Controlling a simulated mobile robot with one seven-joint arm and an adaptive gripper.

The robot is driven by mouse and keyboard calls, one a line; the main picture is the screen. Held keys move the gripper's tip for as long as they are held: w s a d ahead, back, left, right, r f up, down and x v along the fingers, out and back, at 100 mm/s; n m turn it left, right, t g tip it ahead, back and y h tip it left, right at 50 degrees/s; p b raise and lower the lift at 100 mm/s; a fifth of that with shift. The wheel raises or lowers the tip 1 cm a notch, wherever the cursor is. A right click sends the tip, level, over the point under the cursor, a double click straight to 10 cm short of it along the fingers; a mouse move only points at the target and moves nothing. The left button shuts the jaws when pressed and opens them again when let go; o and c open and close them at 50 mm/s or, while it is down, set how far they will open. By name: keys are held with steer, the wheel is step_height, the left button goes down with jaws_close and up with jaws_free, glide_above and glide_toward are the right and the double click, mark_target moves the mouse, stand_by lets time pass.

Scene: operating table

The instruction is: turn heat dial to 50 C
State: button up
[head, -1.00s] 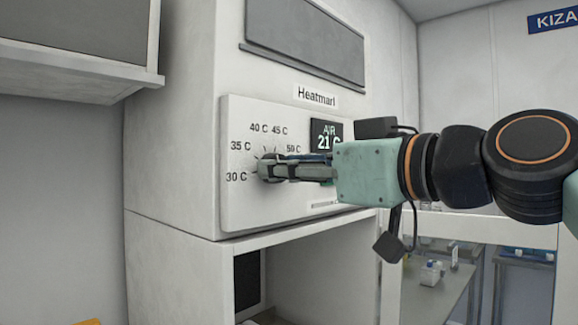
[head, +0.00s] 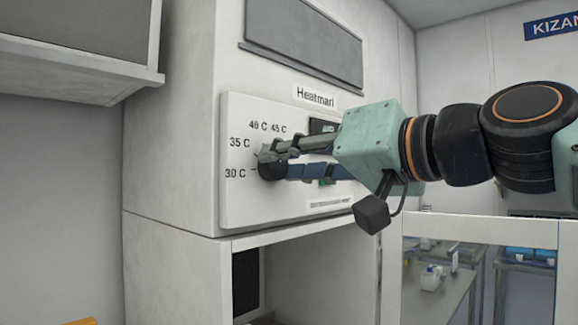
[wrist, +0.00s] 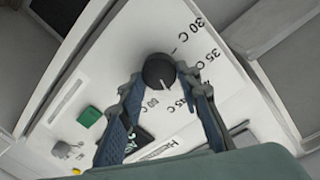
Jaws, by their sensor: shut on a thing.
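The black round heat dial (wrist: 158,70) sits on the white panel (head: 238,205); it also shows in the head view (head: 270,168). Its white pointer line points toward the gap between the 50 C label (wrist: 151,103) and the 45 C label (wrist: 179,103), seemingly closer to 50 C. My gripper (wrist: 158,77) is shut on the dial, one finger on each side; it also shows in the head view (head: 267,161), rolled so one finger is above the other. In the head view my gripper hides the 50 C label and the pointer.
The dark display (head: 322,126) is mostly hidden behind my gripper. A green button (wrist: 89,116) lies on the panel beside the dial. An open cabinet bay (head: 310,275) is below, and a grey wall cupboard (head: 80,70) hangs at left.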

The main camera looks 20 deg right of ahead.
steer(key=m, duration=0.4)
steer(key=shift+d, duration=0.15)
steer(key=shift+w+m+g+y+p, duration=0.1)
steer(key=shift+m+g+y+p, duration=0.3)
steer(key=shift+m, duration=1.5)
steer(key=o, duration=1.2)
steer(key=shift+c, duration=0.2)
steer(key=f+v, duration=0.1)
steer(key=v, duration=1.1)
steer(key=shift+r, duration=0.5)
